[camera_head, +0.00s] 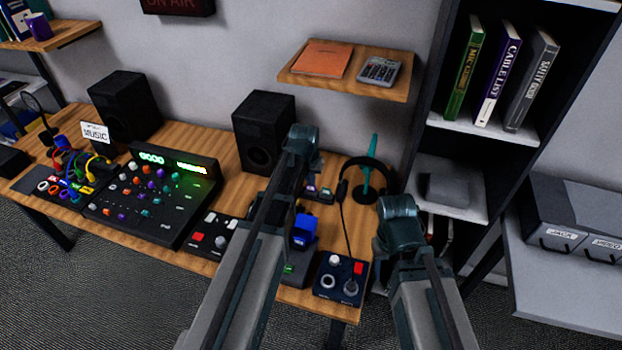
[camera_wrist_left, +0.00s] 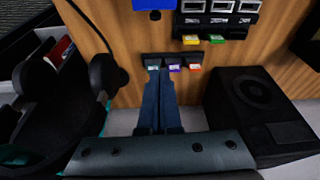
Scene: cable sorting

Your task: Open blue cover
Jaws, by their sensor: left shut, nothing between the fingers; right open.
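The blue cover (camera_head: 303,228) stands on the desk right of my left arm, with a small white marking on its front. Its near details are too small to tell whether it is open or shut. A blue piece (camera_wrist_left: 153,4), seemingly the same cover, is cut off by the top edge of the left wrist view. My left gripper (camera_wrist_left: 157,73) is shut and empty, its fingertips just by a dark strip with three small coloured labels (camera_wrist_left: 172,63), apart from the blue piece. In the head view my left gripper is hidden behind its arm. My right gripper is not seen; only its arm shows.
A small control box (camera_head: 339,278) with a red button sits at the desk's right end. Headphones (camera_head: 366,180) hang on a teal stand behind. A black speaker (camera_head: 263,133) stands left of my left arm. A row of ports (camera_wrist_left: 218,18) lies beside the blue piece.

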